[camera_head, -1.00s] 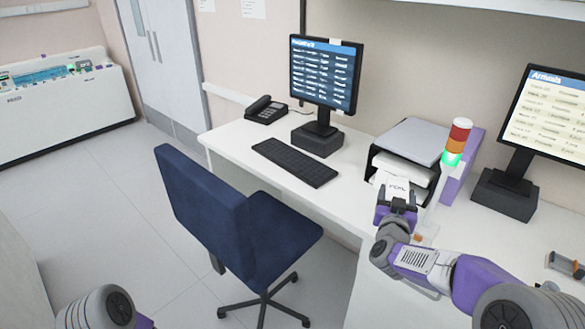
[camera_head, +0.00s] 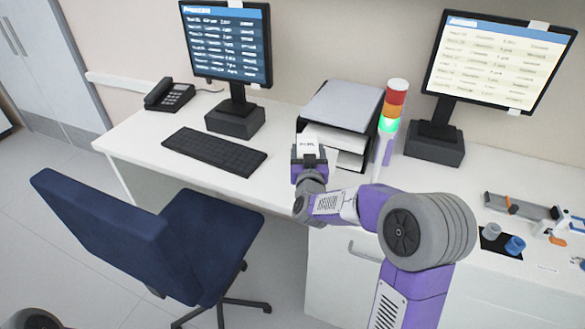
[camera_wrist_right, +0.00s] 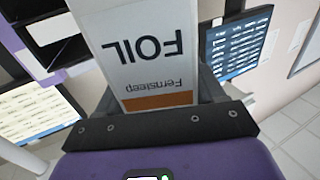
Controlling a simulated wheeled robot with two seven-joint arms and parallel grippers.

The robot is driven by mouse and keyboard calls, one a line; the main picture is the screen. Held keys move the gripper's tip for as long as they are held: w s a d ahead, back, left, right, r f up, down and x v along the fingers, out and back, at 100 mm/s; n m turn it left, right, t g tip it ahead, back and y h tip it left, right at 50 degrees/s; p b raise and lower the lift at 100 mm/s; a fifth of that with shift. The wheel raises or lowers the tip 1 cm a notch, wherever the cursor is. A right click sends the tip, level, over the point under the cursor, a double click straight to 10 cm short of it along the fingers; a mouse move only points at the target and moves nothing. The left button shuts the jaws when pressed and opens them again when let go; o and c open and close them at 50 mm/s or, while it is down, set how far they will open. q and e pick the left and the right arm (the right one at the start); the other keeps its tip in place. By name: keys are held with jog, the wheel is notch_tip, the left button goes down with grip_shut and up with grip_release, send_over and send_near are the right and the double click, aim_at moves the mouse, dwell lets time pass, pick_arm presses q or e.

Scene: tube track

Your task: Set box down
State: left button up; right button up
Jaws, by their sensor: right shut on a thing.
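A white box (camera_wrist_right: 145,50) with an orange band, marked "FOIL" and "Fernsleep", fills the middle of the right wrist view. My right gripper (camera_head: 309,150) is shut on it. In the head view the box (camera_head: 308,143) shows as a small white piece at the gripper's tip, in front of the paper tray stack. Whether the box touches the desk (camera_head: 140,140) cannot be told. My left gripper is not in view; only a part of my left arm shows at the bottom left corner.
A paper tray stack (camera_head: 345,105) stands behind the gripper, with a signal light (camera_head: 392,105) to its right. A keyboard (camera_head: 214,151), a phone (camera_head: 169,95) and two monitors (camera_head: 228,45) stand on the desk. A blue chair (camera_head: 195,240) is in front.

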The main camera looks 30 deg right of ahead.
jog(key=f, duration=0.3)
jog(key=shift+w+f+b, duration=0.1)
jog(key=shift+w+b, duration=0.1)
jog(key=shift+b, duration=0.15)
jog(key=shift+s+f, duration=0.1)
jog(key=shift+f, duration=0.4)
notch_tip(320, 180, down, 3)
jog(key=shift+b, duration=0.65)
jog(key=shift+r, duration=0.1)
jog(key=o, duration=1.1)
jog(key=shift+f, duration=0.2)
